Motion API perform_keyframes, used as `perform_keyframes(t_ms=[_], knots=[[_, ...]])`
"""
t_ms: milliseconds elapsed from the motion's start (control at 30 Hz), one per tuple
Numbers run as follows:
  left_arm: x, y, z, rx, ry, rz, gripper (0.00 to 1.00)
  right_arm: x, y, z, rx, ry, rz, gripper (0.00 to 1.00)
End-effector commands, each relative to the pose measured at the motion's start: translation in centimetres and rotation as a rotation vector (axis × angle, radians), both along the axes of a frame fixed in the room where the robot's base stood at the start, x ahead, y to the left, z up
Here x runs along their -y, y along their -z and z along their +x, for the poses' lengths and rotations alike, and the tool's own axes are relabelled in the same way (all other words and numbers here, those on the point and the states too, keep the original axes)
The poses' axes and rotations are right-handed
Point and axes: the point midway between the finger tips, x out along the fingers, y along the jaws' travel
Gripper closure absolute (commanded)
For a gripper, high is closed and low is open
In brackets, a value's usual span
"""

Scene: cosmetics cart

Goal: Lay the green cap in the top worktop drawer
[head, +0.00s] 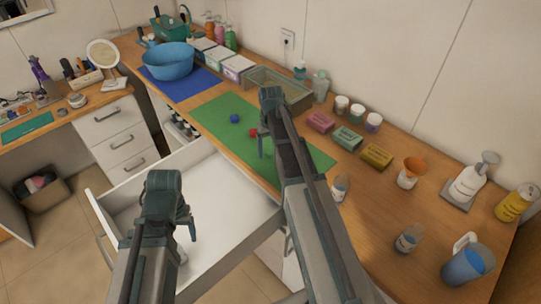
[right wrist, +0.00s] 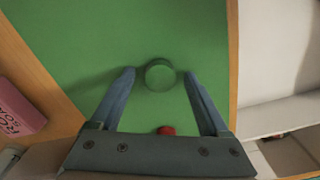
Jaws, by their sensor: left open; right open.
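In the right wrist view the green cap (right wrist: 160,74) is a round disc on the green mat (right wrist: 125,35), between and slightly beyond the fingertips. My right gripper (right wrist: 160,78) is open and above the mat, with nothing held. In the head view this gripper (head: 263,150) hangs over the green mat (head: 220,113), and the green cap cannot be made out there. The worktop drawer (head: 245,213) is pulled out, its white inside showing. My left gripper (head: 191,228) is open and empty over the drawer, hiding part of its inside.
A red cap (head: 253,132) and a blue cap (head: 235,118) lie on the mat; the red cap (right wrist: 166,130) also shows between the right fingers. A pink box (head: 320,122), a clear tray (head: 293,87) and a small bottle (head: 340,188) stand nearby on the worktop.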

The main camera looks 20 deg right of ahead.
Motion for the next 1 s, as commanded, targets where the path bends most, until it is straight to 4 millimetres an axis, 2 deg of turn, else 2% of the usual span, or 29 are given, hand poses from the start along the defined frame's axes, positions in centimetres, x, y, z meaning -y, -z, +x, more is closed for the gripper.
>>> perform_keyframes(t_ms=[67, 500, 833, 1000], knots=[[0.0, -0.1, 0.0, 0.0, 0.0, 0.0, 0.25, 0.0, -0.1, 0.0, 0.0, 0.0, 0.0, 0.21], [0.0, -0.1, 0.0, 0.0, 0.0, 0.0, 0.25, 0.0, -0.1, 0.0, 0.0, 0.0, 0.0, 0.98], [0.0, -0.3, 0.0, 0.0, 0.0, 0.0, 0.25, 0.0, -0.2, 0.0, 0.0, 0.0, 0.0, 1.0], [0.0, -1.2, 0.0, 0.0, 0.0, 0.0, 0.25, 0.0, -1.2, 0.0, 0.0, 0.0, 0.0, 1.0]])
